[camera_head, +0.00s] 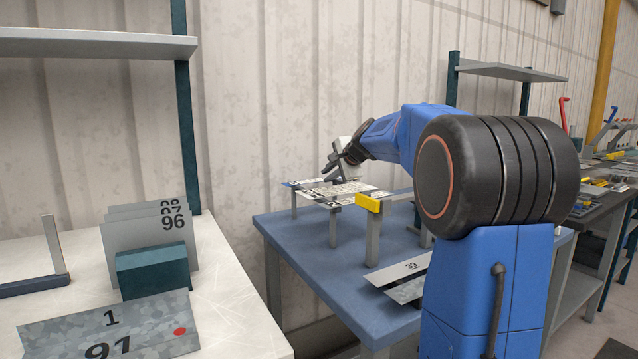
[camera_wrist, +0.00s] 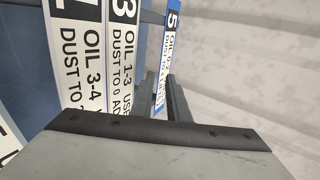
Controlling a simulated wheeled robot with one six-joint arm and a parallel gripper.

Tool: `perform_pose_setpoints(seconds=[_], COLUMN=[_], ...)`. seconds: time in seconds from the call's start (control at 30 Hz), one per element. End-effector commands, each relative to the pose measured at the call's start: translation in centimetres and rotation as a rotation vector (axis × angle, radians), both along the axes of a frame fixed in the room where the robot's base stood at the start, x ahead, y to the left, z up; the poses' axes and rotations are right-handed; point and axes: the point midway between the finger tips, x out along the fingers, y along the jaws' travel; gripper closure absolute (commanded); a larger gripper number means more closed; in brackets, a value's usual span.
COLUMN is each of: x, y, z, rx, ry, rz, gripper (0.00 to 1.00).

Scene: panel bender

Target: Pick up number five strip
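My gripper (camera_head: 334,172) is low over the rack's far side. In the wrist view my gripper's dark fingers (camera_wrist: 166,98) look apart, close to the strip. Whether they touch it is hidden.
A number 3 strip (camera_wrist: 122,50) and another strip (camera_wrist: 80,55) lie left of it. The rack stands on a blue table (camera_head: 330,280) against the wall. A pale bench (camera_head: 225,275) stands left.

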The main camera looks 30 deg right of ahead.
Motion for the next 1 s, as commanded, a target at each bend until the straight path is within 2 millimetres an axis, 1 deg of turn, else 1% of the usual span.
perform_pose_setpoints(seconds=[0.03,0.3,0.5,0.7,0.97,1.0], x=[0.6,3.3,4.7,5.3,5.4,5.4], y=[0.1,0.1,0.2,0.2,0.2,0.2], z=[-0.4,-2.0,-2.9,-3.2,-3.2,-3.2], rx=[0.0,0.0,0.0,0.0,0.0,0.0], ry=[0.001,0.0,-0.001,-0.001,-0.001,-0.001], rz=[0.001,0.0,0.0,0.0,0.0,0.0], gripper=[0.85,0.85,0.85,0.85,0.85,0.88])
